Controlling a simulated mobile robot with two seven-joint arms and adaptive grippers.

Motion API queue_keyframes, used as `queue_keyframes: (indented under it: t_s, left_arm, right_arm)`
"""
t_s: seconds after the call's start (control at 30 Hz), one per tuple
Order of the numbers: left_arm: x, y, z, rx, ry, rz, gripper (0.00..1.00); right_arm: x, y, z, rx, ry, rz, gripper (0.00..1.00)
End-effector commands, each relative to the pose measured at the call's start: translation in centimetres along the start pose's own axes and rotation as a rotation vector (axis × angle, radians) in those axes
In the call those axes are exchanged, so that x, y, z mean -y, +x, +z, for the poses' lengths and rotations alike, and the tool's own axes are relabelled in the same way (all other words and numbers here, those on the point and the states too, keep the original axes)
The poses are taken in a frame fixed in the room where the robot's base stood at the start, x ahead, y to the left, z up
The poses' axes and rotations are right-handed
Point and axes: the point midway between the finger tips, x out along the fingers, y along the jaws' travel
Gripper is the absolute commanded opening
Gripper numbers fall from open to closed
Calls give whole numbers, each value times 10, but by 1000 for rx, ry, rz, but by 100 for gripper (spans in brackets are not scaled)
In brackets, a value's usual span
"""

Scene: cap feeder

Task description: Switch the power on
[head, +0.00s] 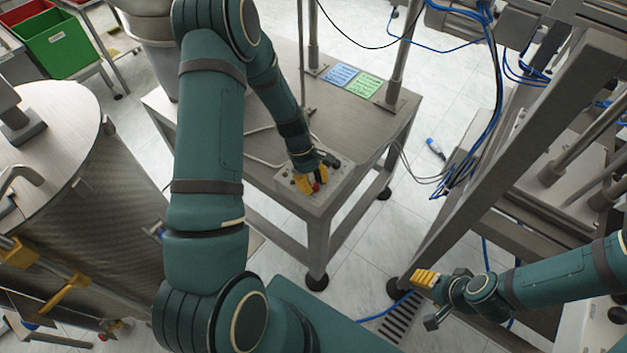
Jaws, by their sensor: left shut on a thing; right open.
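A grey control box (322,200) sits at the near corner of a metal table. My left gripper (311,186) is at the top of this box, its yellow fingers shut on a small part there. The fingers and wrist hide most of that part, so I cannot tell its position. A bit of red (316,187) shows beside the yellow fingers. A small dark piece (328,160) is next to the wrist. My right gripper (425,279) is open and empty, out over the floor at the lower right, away from the box.
The metal table (270,160) carries upright posts and blue and green labels (363,86). A large metal frame (520,160) with blue cables stands at right. A round-topped drum (50,140) is at left. Green and red bins (57,45) are at upper left.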

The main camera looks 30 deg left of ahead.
Motion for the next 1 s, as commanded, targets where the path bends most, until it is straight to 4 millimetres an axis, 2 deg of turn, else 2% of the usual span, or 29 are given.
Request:
queue_keyframes:
  t_s: [0.2,0.5,1.0]
  left_arm:
    - [-1,0,0,-1,158,-67,0]
    - [-1,1,0,0,298,-124,0]
    - [-1,1,0,0,346,-144,0]
  right_arm:
    - [1,-2,-1,-2,1,0,58]
    - [1,-2,-1,-3,1,0,58]
    - [1,-2,-1,-3,1,0,58]
